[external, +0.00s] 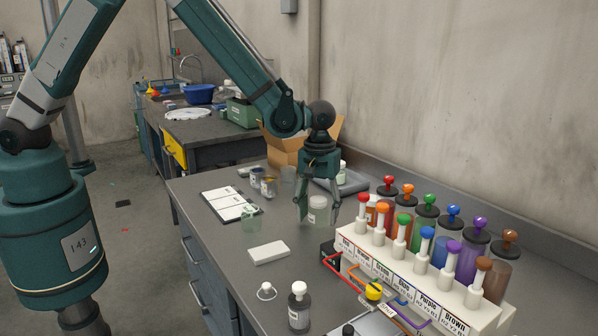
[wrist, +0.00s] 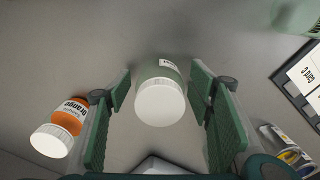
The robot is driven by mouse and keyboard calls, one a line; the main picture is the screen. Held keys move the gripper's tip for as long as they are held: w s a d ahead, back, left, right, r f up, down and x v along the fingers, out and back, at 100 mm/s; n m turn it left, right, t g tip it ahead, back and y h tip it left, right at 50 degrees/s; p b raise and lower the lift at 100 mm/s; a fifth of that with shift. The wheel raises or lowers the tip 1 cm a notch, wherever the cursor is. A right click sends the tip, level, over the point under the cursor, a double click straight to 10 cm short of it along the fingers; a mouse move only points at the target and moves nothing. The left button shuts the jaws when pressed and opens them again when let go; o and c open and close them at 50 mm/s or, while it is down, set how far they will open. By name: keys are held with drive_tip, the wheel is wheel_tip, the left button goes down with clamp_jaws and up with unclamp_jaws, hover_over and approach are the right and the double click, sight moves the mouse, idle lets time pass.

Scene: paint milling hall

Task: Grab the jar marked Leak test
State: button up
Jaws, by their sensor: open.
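A pale green jar with a white lid (wrist: 160,103) stands upright on the bench between the two fingers of my gripper (wrist: 160,88) in the wrist view. Gaps show on both sides of it. Its label is mostly cut off, and I cannot read "Leak test" on it. In the external view the same jar (external: 318,215) stands between the downward fingers of my gripper (external: 318,204). My gripper is open and holds nothing.
An orange sample jar (wrist: 68,120) stands just left of my gripper in the wrist view. The rack of coloured tubes (external: 400,270) is at the right.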

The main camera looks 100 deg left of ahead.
idle(0.3)
drive_tip(key=c, duration=0.9)
drive_tip(key=shift+r, duration=0.15)
drive_tip(key=shift+c, duration=0.2)
drive_tip(key=shift+r, duration=4.85)
